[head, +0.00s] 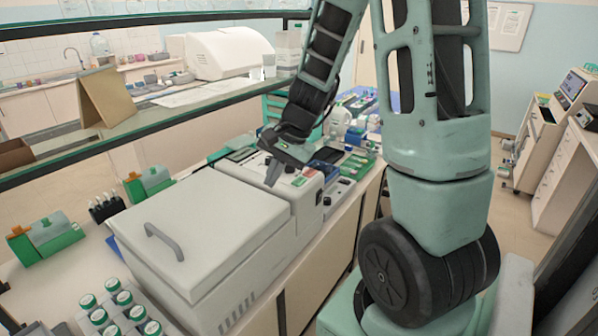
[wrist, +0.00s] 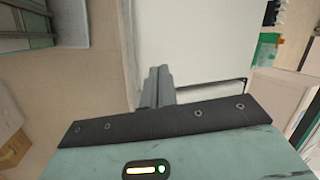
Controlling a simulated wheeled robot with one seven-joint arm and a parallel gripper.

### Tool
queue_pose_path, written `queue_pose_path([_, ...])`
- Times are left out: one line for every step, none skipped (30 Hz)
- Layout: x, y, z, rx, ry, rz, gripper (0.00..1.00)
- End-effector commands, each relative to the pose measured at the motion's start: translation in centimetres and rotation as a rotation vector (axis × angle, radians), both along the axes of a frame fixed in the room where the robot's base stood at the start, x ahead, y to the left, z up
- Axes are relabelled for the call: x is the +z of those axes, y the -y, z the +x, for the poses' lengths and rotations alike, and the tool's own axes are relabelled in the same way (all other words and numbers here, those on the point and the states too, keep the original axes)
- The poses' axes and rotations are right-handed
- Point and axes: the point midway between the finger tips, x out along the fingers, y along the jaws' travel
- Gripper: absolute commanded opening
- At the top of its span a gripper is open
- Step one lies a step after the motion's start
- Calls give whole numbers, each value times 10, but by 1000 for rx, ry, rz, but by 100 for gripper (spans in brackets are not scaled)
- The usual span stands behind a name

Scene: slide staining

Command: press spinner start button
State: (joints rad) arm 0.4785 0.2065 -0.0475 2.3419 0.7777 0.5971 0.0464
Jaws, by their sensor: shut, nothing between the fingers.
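The spinner (head: 215,225) is a large pale grey box on the bench, with a flat lid and a grey handle (head: 164,240). Its raised control end (head: 308,192) is at the right, with a small red and green patch (head: 299,181) on top and dark knobs on its side. I cannot tell which mark is the start button. My gripper (head: 271,183) is shut and empty, pointing down over the edge between lid and control end. I cannot tell whether it touches. In the wrist view, the shut fingers (wrist: 158,85) show against the spinner's pale surface (wrist: 200,45); no button is visible there.
Green-capped jars (head: 110,305) stand in front of the spinner at lower left. Green and orange boxes (head: 45,238) and a dark rack (head: 105,207) stand left of it. A glass-edged shelf (head: 150,115) crosses behind. Bottles (head: 345,125) crowd the bench's far end.

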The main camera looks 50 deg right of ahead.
Motion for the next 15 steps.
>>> queue_pose_path([1, 26, 7, -154, 18, 72, 0])
queue_pose_path([3, 40, 12, -238, 35, 117, 0])
queue_pose_path([5, 59, 18, -347, 61, 174, 0])
queue_pose_path([8, 73, 22, -421, 82, 212, 0])
queue_pose_path([10, 86, 24, -487, 102, 247, 0])
queue_pose_path([14, 102, 27, -561, 128, 285, 0])
queue_pose_path([16, 112, 29, -607, 145, 309, 0])
queue_pose_path([18, 121, 30, -645, 161, 330, 0])
queue_pose_path([20, 131, 31, -687, 180, 351, 0])
queue_pose_path([21, 137, 31, -713, 191, 364, 0])
queue_pose_path([22, 141, 32, -732, 201, 376, 0])
queue_pose_path([23, 146, 32, -751, 209, 386, 0])
queue_pose_path([24, 149, 32, -762, 215, 391, 0])
queue_pose_path([24, 151, 32, -770, 219, 394, 0])
queue_pose_path([25, 152, 32, -775, 221, 397, 0])
